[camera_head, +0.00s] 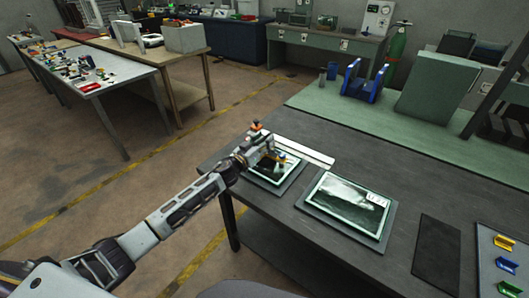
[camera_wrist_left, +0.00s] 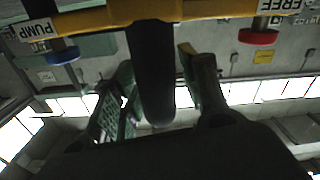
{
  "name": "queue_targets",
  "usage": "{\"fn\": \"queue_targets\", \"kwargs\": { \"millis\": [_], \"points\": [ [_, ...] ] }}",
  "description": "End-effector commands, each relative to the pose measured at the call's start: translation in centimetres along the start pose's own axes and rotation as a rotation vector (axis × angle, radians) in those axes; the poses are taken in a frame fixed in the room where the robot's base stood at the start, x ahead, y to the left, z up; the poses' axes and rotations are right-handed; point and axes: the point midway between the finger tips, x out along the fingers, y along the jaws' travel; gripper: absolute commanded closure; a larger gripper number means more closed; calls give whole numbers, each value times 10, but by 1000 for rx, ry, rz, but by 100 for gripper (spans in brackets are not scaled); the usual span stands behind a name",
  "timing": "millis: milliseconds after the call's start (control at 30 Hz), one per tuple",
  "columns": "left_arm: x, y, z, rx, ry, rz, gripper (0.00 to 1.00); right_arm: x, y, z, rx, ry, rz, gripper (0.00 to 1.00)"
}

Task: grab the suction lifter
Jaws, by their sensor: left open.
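The suction lifter (camera_wrist_left: 153,80) shows close up in the left wrist view. It has a dark rounded handle, a yellow bar across the top, a blue knob by a "PUMP" label and a red knob by a "FREE" label. My left gripper (camera_wrist_left: 160,95) is open, with one finger on each side of the dark handle in that view; I cannot tell whether they touch it. In the head view my left gripper (camera_head: 264,148) is over the left framed panel (camera_head: 264,177), and hides most of the lifter (camera_head: 281,158). My right gripper is not in view.
A second framed panel (camera_head: 347,205) lies to the right on the dark table (camera_head: 300,240). A dark mat (camera_head: 437,250) and a tray with yellow and blue pieces (camera_head: 504,262) are farther right. A pale strip (camera_head: 305,151) lies behind the panels. A blue stand (camera_head: 362,84) is at the back.

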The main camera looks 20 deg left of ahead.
Motion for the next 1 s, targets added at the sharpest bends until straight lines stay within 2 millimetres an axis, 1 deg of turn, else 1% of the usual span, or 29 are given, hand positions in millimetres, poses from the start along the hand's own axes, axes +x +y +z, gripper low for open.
{"fn": "queue_targets", "kwargs": {
  "millis": [100, 400, 433, 467, 733, 1000],
  "points": [
    [0, 0, 0, 0, 0, 0, 56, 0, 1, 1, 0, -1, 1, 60],
    [0, 0, 0, 0, 0, 0, 94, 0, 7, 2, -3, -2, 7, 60],
    [0, 0, 0, 0, 0, 0, 98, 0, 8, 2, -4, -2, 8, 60],
    [0, 0, 0, 0, 0, 0, 100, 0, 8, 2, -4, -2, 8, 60],
    [0, 0, 0, 0, 0, -1, 100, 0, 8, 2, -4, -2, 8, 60],
    [0, 0, -2, 0, 2, 0, 100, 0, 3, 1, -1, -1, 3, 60]
  ]
}}
